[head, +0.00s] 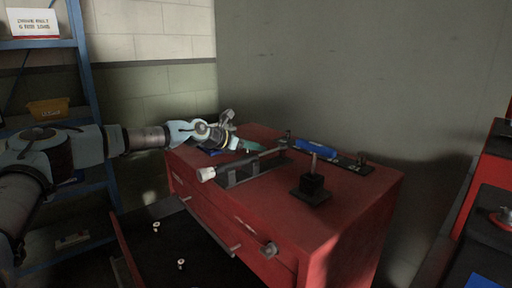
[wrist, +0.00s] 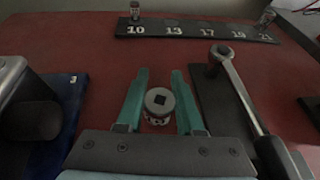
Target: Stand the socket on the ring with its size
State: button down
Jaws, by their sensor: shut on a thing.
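My gripper (wrist: 159,76) shows its two teal fingers on either side of a round metal socket (wrist: 159,101), shut on it. The socket's square drive hole faces the camera; white marks on its side are partly hidden and unreadable. Ahead is a dark strip (wrist: 185,33) numbered 10, 13, 17, 19 and 21. One socket (wrist: 135,11) stands at the 10 end and another (wrist: 266,18) by the 21 end; the middle places look bare. In the head view my gripper (head: 254,147) is over the far left of the red cabinet top; its socket cannot be made out there.
A blue mat (wrist: 70,105) lies left. The head view shows a blue object (head: 315,146), a black block with an upright pin (head: 312,185), and an open drawer (head: 150,250) with small pale pieces.

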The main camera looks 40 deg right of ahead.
jog(key=shift+f, duration=0.35)
jog(key=c, duration=0.5)
grip_release()
jog(key=shift+f, duration=0.1)
jog(key=shift+c, duration=0.2)
